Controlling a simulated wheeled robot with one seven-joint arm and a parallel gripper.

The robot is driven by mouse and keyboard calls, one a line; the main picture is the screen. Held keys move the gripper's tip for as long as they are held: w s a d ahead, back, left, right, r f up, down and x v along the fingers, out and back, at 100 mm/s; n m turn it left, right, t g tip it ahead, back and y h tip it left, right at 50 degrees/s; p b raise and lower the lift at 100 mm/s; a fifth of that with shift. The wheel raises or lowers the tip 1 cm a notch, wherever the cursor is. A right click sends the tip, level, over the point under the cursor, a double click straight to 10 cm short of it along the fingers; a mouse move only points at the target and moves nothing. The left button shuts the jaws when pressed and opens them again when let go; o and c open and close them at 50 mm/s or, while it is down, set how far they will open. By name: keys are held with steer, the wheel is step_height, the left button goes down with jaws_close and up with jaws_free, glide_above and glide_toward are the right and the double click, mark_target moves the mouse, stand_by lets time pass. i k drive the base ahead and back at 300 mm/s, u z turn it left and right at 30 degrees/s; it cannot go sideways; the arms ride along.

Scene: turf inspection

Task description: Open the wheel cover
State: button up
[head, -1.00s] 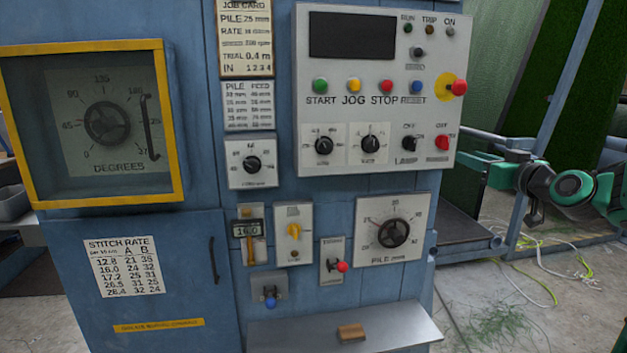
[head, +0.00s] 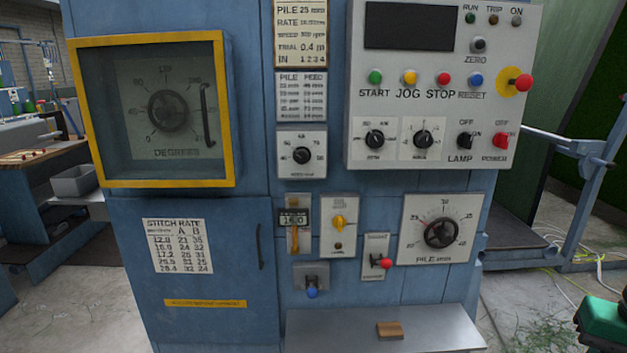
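A yellow-framed clear cover (head: 228,110) is on the upper left of the blue machine cabinet in the head view. It looks shut. Behind its pane is a dark round wheel (head: 168,111) on a dial marked DEGREES. A dark upright bar handle (head: 207,115) is at the right side of the pane.
Below the cover is a shut blue door (head: 215,270) with its own dark handle (head: 260,247). A control panel (head: 440,90) with buttons and knobs is to the right. A metal shelf (head: 440,325) juts out below, with a small wooden block (head: 390,330) on it. Benches stand far left.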

mark_target(217, 37)
steer(key=u, duration=0.05)
steer(key=k, duration=0.5)
steer(key=u, duration=1.4)
steer(key=i, duration=1.1)
steer(key=z, duration=0.8)
